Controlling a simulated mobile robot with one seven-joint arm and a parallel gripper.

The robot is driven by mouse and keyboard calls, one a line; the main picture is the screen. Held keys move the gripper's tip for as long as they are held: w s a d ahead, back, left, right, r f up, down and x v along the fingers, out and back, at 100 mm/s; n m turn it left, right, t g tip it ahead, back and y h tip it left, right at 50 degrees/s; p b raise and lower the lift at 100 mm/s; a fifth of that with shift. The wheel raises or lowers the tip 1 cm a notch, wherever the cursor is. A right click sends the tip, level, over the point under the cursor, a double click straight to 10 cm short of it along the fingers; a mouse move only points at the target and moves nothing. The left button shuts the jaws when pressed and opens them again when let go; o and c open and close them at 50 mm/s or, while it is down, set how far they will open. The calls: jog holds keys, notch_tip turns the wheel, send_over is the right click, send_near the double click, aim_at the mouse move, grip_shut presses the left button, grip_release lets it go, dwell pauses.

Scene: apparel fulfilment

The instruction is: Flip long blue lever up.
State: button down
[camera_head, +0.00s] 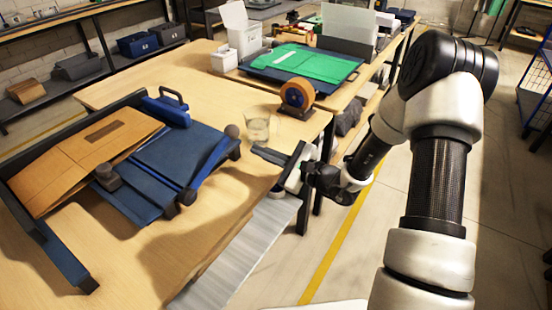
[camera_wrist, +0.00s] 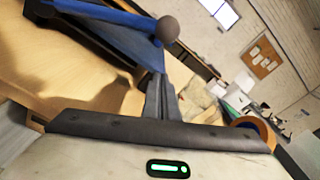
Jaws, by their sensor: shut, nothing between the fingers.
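The long blue lever (camera_head: 208,163) is a bar on the right side of the blue fixture (camera_head: 155,172) on the table. It slants, with a round grey knob (camera_head: 232,131) at its upper end in the head view and a dark round end at its lower one. In the wrist view the blue lever (camera_wrist: 105,17) ends in the grey-brown knob (camera_wrist: 167,30), just above the fingertips in the picture. My gripper (camera_head: 256,150) is shut and empty, right of the lever and apart from it in the head view. Its fingers show in the wrist view (camera_wrist: 157,85).
A clear glass (camera_head: 257,130) stands close behind my gripper, with an orange tape roll (camera_head: 297,95) beyond it. A brown cardboard piece (camera_head: 85,150) lies on the fixture's left. A blue handle (camera_head: 172,108) stands at its back. The table (camera_head: 120,255) is bare in front.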

jog(key=shift+x, duration=1.05)
jog(key=shift+s+a+r, duration=0.15)
jog(key=shift+a+r, duration=0.15)
jog(key=shift+r, duration=0.25)
jog(key=shift+s+a+r, duration=0.15)
jog(key=shift+a+r, duration=0.1)
jog(key=shift+r, duration=0.3)
jog(key=shift+s+a+r, duration=0.15)
jog(key=shift+a+r, duration=0.15)
jog(key=shift+r, duration=0.25)
jog(key=shift+r, duration=0.1)
